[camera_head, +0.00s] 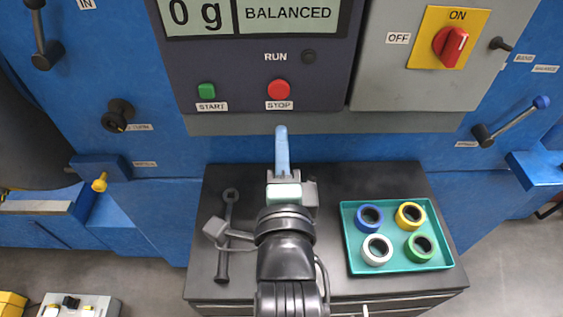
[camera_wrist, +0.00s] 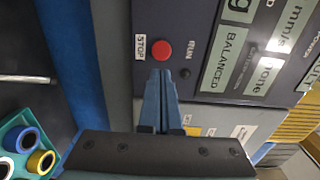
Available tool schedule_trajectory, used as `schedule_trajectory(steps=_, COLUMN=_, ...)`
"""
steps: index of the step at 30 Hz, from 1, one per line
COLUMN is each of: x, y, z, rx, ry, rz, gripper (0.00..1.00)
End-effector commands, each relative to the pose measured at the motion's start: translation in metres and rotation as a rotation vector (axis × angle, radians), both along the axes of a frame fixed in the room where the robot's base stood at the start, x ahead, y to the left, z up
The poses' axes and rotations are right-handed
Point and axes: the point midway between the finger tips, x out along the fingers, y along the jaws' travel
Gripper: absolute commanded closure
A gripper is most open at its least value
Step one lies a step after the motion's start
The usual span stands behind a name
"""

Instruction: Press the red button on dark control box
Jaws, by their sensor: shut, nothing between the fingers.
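The red button (camera_head: 279,90) is round and sits above a STOP label on the dark control box (camera_head: 240,90). It also shows in the wrist view as a red button (camera_wrist: 162,50) beside its STOP label. My gripper (camera_head: 281,130) is shut and empty, its blue fingers pointing at the box. In the head view the fingertips are just below the STOP label. In the wrist view my gripper (camera_wrist: 160,75) has its tips just below the red button; I cannot tell how far they are from the panel.
A green START button (camera_head: 206,90) is left of the red one. A grey box with a red rotary switch (camera_head: 451,45) is at right. A dark cabinet top (camera_head: 335,185) below holds a teal tray (camera_head: 349,240) with several tape rolls and a wrench (camera_head: 224,262).

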Motion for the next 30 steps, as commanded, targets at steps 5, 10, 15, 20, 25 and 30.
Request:
schedule_trajectory(steps=5, x=-0.02, y=0.0, z=-0.002, rx=0.0, ry=0.001, rz=0.001, gripper=1.0)
schedule_trajectory(steps=10, x=-0.025, y=0.0, z=0.0, rx=0.0, ry=0.001, rz=0.001, gripper=1.0)
schedule_trajectory(steps=15, x=-0.025, y=0.0, z=0.0, rx=0.0, ry=0.001, rz=0.001, gripper=1.0)
schedule_trajectory(steps=20, x=-0.025, y=0.0, z=0.0, rx=0.0, ry=0.001, rz=0.001, gripper=1.0)
schedule_trajectory(steps=25, x=-0.025, y=0.0, z=0.0, rx=0.0, ry=0.001, rz=0.001, gripper=1.0)
schedule_trajectory(steps=30, x=-0.025, y=0.0, z=0.0, rx=0.0, ry=0.001, rz=0.001, gripper=1.0)
